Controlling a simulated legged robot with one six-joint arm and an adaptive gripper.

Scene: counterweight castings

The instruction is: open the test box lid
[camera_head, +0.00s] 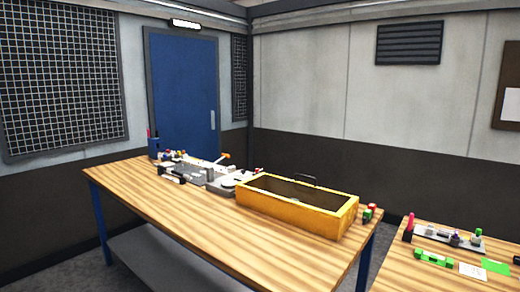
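A long yellow box (290,213), which looks like the test box, sits on the right part of the wooden workbench (190,218). Its top shows a yellow rim around a dark olive area. I cannot tell whether this is a see-through lid or the open inside. A thin black handle (306,179) stands up at the box's far edge. A small pale item shows inside the rim but is too small to name. My gripper is not in view.
Grey fixtures and small parts (205,173) stand left of the box. A small red and green item (369,211) lies at its right end. The bench front is clear. A second table (425,275) with small parts stands at right. A blue door (185,95) is behind.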

